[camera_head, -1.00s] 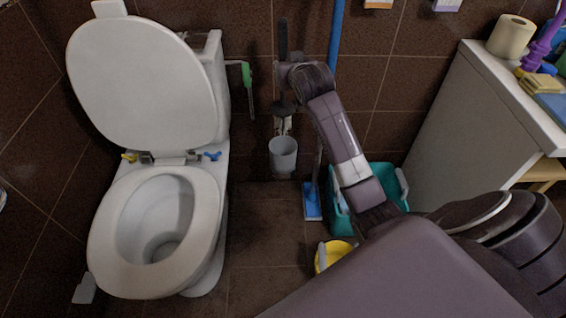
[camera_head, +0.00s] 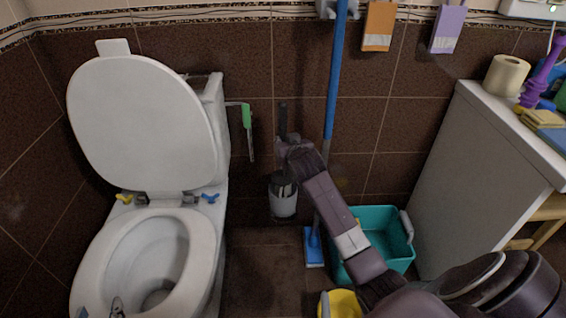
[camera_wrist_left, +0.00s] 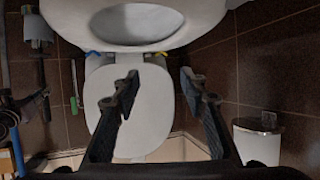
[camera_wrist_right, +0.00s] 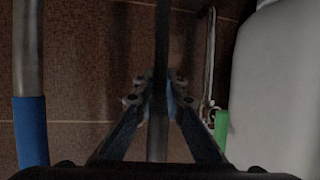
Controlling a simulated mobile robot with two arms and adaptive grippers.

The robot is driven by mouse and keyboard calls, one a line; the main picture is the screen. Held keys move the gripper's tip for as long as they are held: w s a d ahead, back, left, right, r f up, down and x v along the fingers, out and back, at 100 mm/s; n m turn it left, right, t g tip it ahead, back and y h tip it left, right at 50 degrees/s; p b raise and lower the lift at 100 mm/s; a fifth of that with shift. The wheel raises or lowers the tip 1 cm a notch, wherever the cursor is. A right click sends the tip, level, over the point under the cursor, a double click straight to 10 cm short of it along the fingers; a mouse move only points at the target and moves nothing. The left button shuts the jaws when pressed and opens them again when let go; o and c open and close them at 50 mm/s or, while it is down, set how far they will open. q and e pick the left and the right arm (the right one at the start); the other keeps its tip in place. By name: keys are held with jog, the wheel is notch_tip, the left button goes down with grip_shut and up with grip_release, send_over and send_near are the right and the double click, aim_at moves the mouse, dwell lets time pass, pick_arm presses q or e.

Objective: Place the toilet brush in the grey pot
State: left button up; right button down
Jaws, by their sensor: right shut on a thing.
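The toilet brush has a dark upright handle (camera_head: 283,118); its dark head is down inside the grey pot (camera_head: 283,205), with the pot's wall around it. The pot is on the wall, right of the toilet. My right gripper (camera_head: 288,150) is shut on the handle above the pot. In the right wrist view, the handle (camera_wrist_right: 161,60) runs between the fingers (camera_wrist_right: 160,98); the pot is out of sight there. My left gripper (camera_wrist_left: 160,88) is open and empty over the toilet. The left wrist view also shows the pot (camera_wrist_left: 38,30) at top left.
The white toilet (camera_head: 150,250) stands left with its lid up. A blue-handled mop (camera_head: 333,80) leans close right of my right gripper. A teal basin (camera_head: 385,235) and a yellow bucket (camera_head: 342,303) are on the floor. A green-handled item (camera_head: 247,116) hangs left of the pot.

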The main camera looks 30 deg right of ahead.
notch_tip(320, 180, down, 7)
jog(key=shift+b, duration=1.25)
jog(key=shift+f, duration=0.1)
pick_arm(q)
notch_tip(320, 180, up, 14)
jog(key=w+d+t+h, duration=0.2)
jog(key=t, duration=0.5)
jog(key=shift+d+r, duration=0.2)
pick_arm(e)
jog(key=c, duration=2)
grip_release()
jog(key=shift+f, duration=0.1)
pick_arm(q)
jog(key=shift+w, duration=0.1)
pick_arm(e)
jog(key=shift+s, duration=0.1)
